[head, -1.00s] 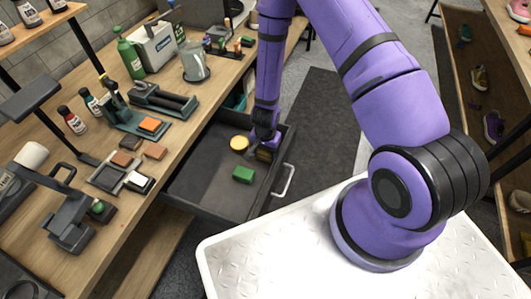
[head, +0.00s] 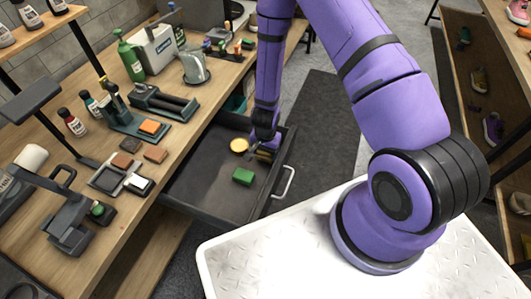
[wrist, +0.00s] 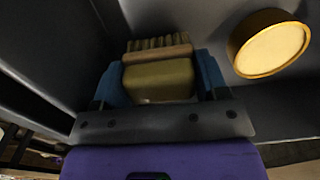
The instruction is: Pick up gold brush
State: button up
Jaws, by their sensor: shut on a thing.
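The gold brush (wrist: 158,78) is between my gripper's blue fingers in the wrist view, with its ribbed bristle side toward the top. In the head view the brush (head: 264,156) shows partly at the right side of the open drawer (head: 205,190). My gripper (wrist: 160,72) is shut on the brush, a finger on each side of it. In the head view my gripper (head: 262,145) is low inside the drawer near its right wall, partly hidden by my arm. I cannot tell whether the brush touches the drawer floor.
A round gold tin (head: 239,146) lies just left of the gripper and also shows in the wrist view (wrist: 270,45). The drawer's walls and handle (head: 287,182) are close on the right. The drawer's left part is clear.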

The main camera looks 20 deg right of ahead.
jog(key=shift+r, duration=4.5)
jog(key=shift+o, duration=0.5)
